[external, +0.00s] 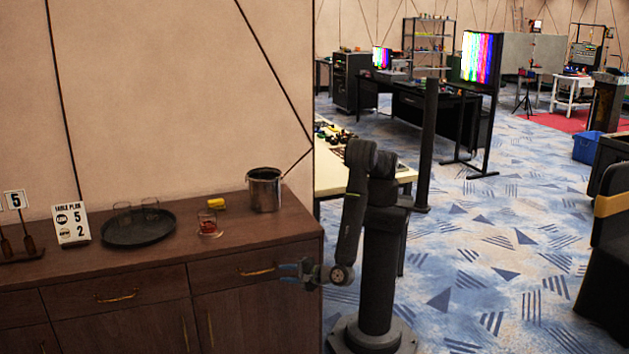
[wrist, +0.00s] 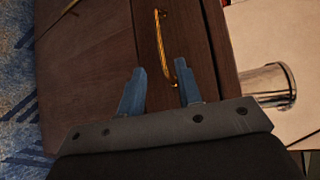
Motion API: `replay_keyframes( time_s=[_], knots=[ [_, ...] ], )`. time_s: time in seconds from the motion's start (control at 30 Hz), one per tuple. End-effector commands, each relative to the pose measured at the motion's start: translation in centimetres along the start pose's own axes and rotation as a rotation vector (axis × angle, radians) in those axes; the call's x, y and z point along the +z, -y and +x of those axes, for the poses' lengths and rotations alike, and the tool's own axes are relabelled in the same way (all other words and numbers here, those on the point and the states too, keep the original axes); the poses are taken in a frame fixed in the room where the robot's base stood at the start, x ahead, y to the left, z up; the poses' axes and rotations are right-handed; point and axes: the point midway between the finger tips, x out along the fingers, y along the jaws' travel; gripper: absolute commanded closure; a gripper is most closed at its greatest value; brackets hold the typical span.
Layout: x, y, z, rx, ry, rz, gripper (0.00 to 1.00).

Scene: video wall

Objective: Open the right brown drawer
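The right brown drawer (external: 233,278) is shut, at the top right of the dark wooden cabinet front. Its thin curved brass handle (external: 258,271) is in plain sight. My gripper (external: 284,273) is at the right end of this drawer, just right of the handle. In the wrist view the drawer front (wrist: 195,50) runs down the middle with the handle (wrist: 163,45) on it. My blue fingers (wrist: 160,66) are open with nothing gripped. The handle's near end lies between the fingertips, close to the right finger; I cannot tell if they touch.
A metal pot (external: 264,190), a glass (external: 208,222), a yellow object (external: 216,203) and a round dark tray (external: 138,228) with glasses stand on the cabinet top. A left drawer (external: 117,297) sits beside the right one. Carpeted floor (external: 450,290) is open to the right.

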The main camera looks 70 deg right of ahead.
Motion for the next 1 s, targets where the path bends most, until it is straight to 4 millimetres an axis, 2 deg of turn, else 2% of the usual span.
replay_keyframes(
  time_s=[0.03,0.3,0.5,0.7,0.97,1.0],
  knots=[
    [-0.1,0.0,1.3,-0.001,-0.003,0.001,0.68],
    [-0.1,0.0,7.1,0.0,-0.003,0.002,0.68],
    [0.0,0.0,10.0,0.001,-0.001,0.002,0.68],
    [0.0,0.0,11.1,0.001,0.001,0.001,0.68],
    [0.0,0.0,11.2,0.001,0.001,0.001,0.68],
    [0.0,0.0,11.2,0.001,0.001,0.001,0.76]
  ],
)
